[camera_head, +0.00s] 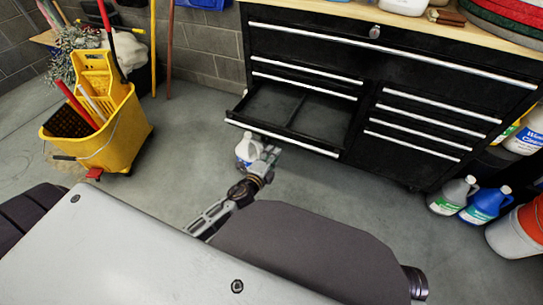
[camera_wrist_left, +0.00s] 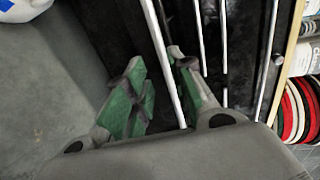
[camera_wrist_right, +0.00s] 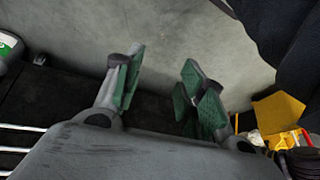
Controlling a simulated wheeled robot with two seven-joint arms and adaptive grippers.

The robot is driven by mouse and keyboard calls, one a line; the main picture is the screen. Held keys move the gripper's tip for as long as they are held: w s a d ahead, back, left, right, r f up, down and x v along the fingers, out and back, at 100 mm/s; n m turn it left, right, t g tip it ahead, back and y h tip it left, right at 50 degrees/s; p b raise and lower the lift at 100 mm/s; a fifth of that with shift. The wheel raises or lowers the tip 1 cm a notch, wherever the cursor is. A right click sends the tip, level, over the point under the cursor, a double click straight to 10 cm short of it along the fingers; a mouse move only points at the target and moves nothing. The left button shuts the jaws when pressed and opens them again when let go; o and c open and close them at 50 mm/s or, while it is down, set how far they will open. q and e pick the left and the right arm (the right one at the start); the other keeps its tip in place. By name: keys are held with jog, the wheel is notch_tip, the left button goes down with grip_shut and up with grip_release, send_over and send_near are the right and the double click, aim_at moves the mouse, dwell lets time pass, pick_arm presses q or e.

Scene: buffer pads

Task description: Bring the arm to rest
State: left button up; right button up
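My left gripper (camera_head: 268,155) is just in front of the open lower-left drawer (camera_head: 285,105) of the black cabinet. In the left wrist view its green-padded fingers (camera_wrist_left: 165,90) stand apart, and the drawer's pale handle bar runs between them in the picture. Whether they touch the bar I cannot tell. My right gripper does not show in the head view. In the right wrist view its fingers (camera_wrist_right: 163,90) are apart with nothing between them, above grey floor and a dark surface. The open drawer looks empty, with a divider.
A white jug (camera_head: 243,151) stands on the floor beside my left gripper. A yellow mop bucket (camera_head: 125,125) is at left. Jugs (camera_head: 484,205) and an orange-and-white bucket (camera_head: 515,235) stand at right. Red and green buffer pads (camera_head: 505,15) lie on the worktop.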

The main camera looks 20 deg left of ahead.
dwell(0.6)
